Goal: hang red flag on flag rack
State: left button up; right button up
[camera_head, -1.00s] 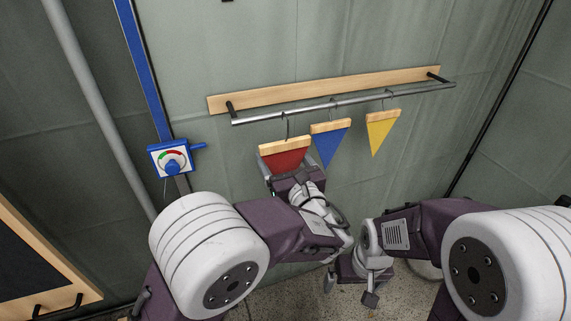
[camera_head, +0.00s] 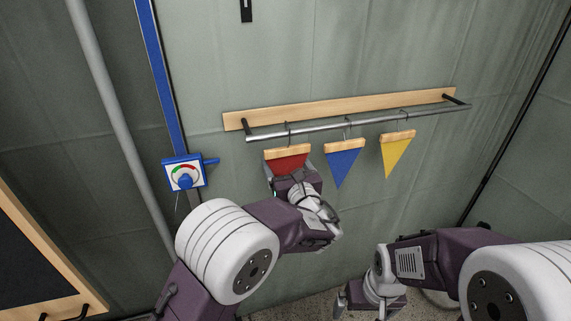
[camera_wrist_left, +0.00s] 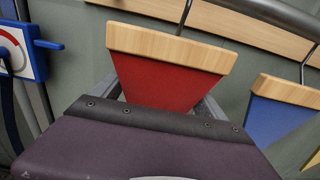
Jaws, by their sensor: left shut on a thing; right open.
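The red flag (camera_head: 287,162) has a wooden top bar and a wire hook. My left gripper (camera_head: 291,176) is shut on its red part, below the bar. The flag rack is a wooden board (camera_head: 340,106) on the wall with a metal rail (camera_head: 370,122). The red flag is upright under the rail's left part, and its hook reaches the rail; I cannot tell whether it bears on it. The left wrist view shows the red flag (camera_wrist_left: 165,84) between the fingers, its hook running out of the top edge. My right gripper (camera_head: 363,308) is open and low, away from the rack.
A blue flag (camera_head: 343,165) and a yellow flag (camera_head: 396,156) hang on the rail right of the red one. A blue box with a dial (camera_head: 184,172) is on a blue post at left. A framed dark board (camera_head: 35,260) stands at lower left. The rail's right end is free.

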pick_arm(q)
jog(key=shift+f, duration=0.4)
jog(key=o, duration=1.2)
jog(key=shift+o, duration=0.2)
jog(key=v, duration=0.9)
jog(key=shift+s, duration=0.1)
